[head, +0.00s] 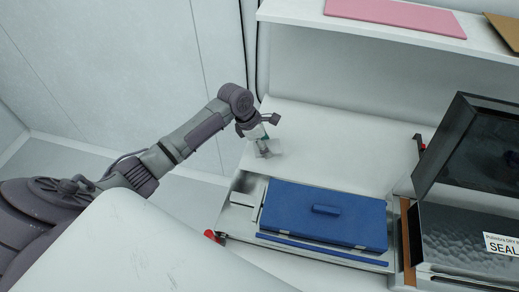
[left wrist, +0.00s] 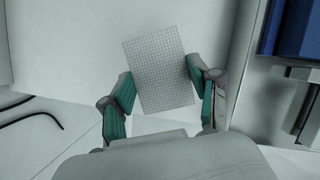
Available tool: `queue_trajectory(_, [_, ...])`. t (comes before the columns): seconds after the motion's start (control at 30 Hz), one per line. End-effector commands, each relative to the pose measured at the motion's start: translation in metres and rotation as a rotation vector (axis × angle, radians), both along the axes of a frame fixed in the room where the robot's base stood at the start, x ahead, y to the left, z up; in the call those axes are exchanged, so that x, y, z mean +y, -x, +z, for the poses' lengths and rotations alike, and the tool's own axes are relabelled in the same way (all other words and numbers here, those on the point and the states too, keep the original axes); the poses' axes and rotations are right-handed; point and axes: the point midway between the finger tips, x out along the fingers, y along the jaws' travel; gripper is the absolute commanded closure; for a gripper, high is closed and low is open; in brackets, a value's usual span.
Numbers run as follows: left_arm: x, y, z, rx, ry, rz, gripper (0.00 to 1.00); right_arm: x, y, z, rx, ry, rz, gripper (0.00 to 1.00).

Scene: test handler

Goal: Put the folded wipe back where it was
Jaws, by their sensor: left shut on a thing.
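The folded wipe (left wrist: 159,65) is a white rectangle with a fine grid pattern. In the left wrist view it lies between the two green-padded fingers of my left gripper (left wrist: 158,92), which is shut on it. In the head view my left gripper (head: 262,142) is over the white bench top, behind the blue-lidded unit, and the wipe (head: 273,149) shows small and pale at its fingertips. I cannot tell whether the wipe touches the bench. My right gripper is not in view.
A blue lid with a handle (head: 345,213) sits on the white unit in front. A dark glossy box with an open lid (head: 480,240) stands at the right. A shelf (head: 365,29) with a pink sheet (head: 395,15) is above. The bench (head: 340,140) is clear behind the lid.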

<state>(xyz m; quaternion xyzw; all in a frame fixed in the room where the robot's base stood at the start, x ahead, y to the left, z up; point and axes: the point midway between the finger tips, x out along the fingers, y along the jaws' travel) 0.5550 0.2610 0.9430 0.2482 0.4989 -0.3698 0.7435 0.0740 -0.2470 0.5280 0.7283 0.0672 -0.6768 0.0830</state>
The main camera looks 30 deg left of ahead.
Motion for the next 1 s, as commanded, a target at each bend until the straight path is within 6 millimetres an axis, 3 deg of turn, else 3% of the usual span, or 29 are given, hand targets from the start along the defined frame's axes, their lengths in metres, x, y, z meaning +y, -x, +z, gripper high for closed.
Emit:
queue_trajectory(0.1, [0.013,0.002,-0.008,0.002,0.0,0.001,0.67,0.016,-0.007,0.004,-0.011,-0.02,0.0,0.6])
queue_trajectory(0.23, [0.017,0.002,-0.016,0.001,0.001,-0.001,0.67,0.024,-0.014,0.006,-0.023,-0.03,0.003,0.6])
queue_trajectory(0.5, [0.018,0.002,-0.049,0.0,0.0,0.001,0.67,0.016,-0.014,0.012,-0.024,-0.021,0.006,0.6])
queue_trajectory(0.87, [0.017,0.002,-0.053,-0.001,0.001,-0.001,0.67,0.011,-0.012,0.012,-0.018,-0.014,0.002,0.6])
queue_trajectory(0.9, [0.017,0.002,-0.054,-0.001,0.001,-0.001,0.37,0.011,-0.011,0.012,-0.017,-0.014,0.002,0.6])
queue_trajectory(1.0, [0.017,0.002,-0.054,0.0,0.0,-0.001,0.21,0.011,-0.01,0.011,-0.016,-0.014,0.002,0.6])
